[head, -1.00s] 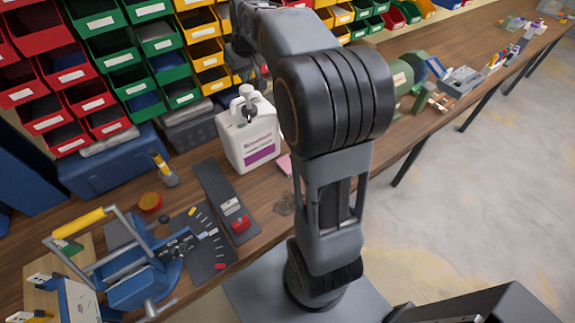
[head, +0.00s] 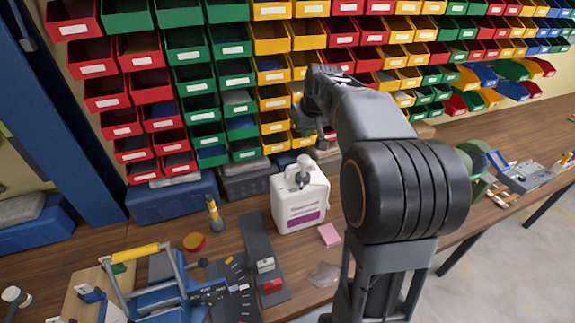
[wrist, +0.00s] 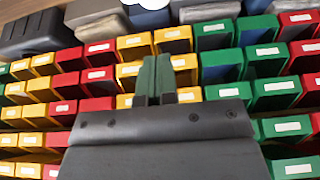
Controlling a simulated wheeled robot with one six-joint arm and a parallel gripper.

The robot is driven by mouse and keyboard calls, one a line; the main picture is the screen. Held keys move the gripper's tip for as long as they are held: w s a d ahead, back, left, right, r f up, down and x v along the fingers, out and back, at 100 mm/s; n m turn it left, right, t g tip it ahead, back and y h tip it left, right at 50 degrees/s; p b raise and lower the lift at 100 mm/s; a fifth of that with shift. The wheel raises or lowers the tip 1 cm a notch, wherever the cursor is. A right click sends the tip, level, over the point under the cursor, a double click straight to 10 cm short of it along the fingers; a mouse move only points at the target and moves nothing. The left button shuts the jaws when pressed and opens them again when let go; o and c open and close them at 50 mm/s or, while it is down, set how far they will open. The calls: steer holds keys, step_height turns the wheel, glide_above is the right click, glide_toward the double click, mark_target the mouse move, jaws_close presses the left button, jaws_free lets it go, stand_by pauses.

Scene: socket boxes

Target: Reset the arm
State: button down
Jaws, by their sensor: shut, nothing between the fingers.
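My arm stands folded in the head view, its big dark joint at right of centre. Its forearm reaches back toward the wall of bins, and my gripper (head: 308,140) hangs in front of the yellow bins, above and behind the white jug (head: 298,200). In the wrist view my gripper (wrist: 155,62) shows two greenish fingers pressed together with nothing between them. Rows of yellow, red and green bins (wrist: 215,65) lie behind the fingers, and I cannot tell the exact gap to them.
The wooden bench (head: 120,245) runs below the bins. A green machine (head: 475,165) stands farther right.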

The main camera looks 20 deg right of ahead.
steer(key=shift+f+m, duration=0.25)
steer(key=shift+m, duration=0.05)
steer(key=s+a+f+b, duration=0.1)
steer(key=s+a+f, duration=0.1)
steer(key=s, duration=0.5)
steer(key=s+a+f, duration=0.3)
steer(key=s+a, duration=0.2)
steer(key=s, duration=0.3)
steer(key=s+a+f+b, duration=0.1)
steer(key=s+a+f, duration=0.2)
steer(key=s, duration=0.4)
steer(key=shift+s+a+f+b, duration=0.2)
steer(key=shift+a+b, duration=0.1)
steer(key=shift+a, duration=0.2)
steer(key=shift+d, duration=0.1)
